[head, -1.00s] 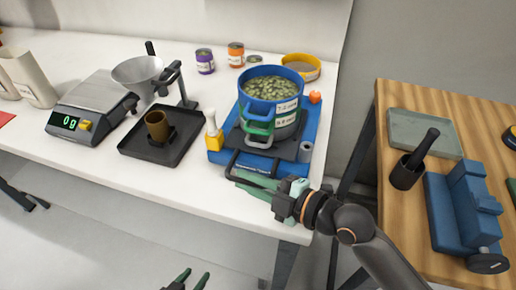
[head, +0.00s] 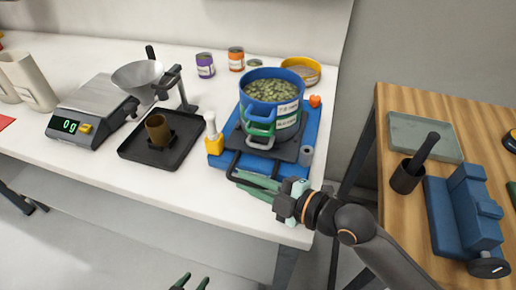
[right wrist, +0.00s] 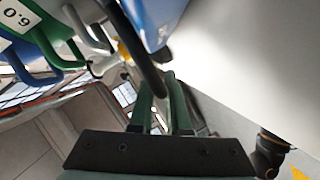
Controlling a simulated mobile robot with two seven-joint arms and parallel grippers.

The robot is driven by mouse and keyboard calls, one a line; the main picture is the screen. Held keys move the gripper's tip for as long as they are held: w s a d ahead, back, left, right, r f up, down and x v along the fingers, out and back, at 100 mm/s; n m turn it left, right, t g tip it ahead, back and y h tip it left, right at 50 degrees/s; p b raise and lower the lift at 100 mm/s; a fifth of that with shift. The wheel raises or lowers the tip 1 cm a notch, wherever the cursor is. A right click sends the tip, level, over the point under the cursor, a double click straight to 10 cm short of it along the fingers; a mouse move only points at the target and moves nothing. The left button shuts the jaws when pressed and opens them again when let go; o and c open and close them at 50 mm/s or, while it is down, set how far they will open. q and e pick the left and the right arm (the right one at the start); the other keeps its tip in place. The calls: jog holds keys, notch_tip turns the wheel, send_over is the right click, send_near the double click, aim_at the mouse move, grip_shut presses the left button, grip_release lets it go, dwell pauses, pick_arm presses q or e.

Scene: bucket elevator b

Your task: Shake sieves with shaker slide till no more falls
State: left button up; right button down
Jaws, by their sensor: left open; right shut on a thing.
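The sieve stack stands on the shaker slide at the table's right end. Its blue top sieve (head: 289,108) holds many green-grey pellets; a green sieve (head: 259,129) and a pale grey sieve (head: 287,132) sit below. The dark slide plate (head: 286,151) rides on a blue shaker base (head: 311,127), with a black bar handle (head: 233,167) at the front. My right gripper (head: 258,184) is shut on this handle, which also passes by its green fingers in the right wrist view (right wrist: 160,105). My left gripper (head: 190,283) is open and empty, low in front of the table.
A yellow-based brush (head: 213,138) stands beside the base. A black tray (head: 180,152) with a brown cup, a scale (head: 92,104) reading 0 g and a funnel (head: 138,75) are to the left. A yellow-rimmed pan (head: 304,66) is behind. A wooden table (head: 400,230) stands right.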

jog(key=shift+s+a+f+p, duration=0.1)
jog(key=shift+s+a+p, duration=0.05)
jog(key=shift+s, duration=0.35)
jog(key=shift+s+a+p, duration=0.15)
jog(key=shift+s, duration=0.3)
jog(key=shift+w, duration=0.1)
jog(key=shift+w+d+f+b, duration=0.1)
jog(key=shift+w+d+b, duration=0.25)
jog(key=shift+w, duration=0.4)
jog(key=shift+w+d+b, duration=0.2)
jog(key=shift+w+b, duration=0.2)
jog(key=shift+w, duration=0.35)
jog(key=shift+w+d, duration=0.2)
jog(key=shift+w, duration=0.4)
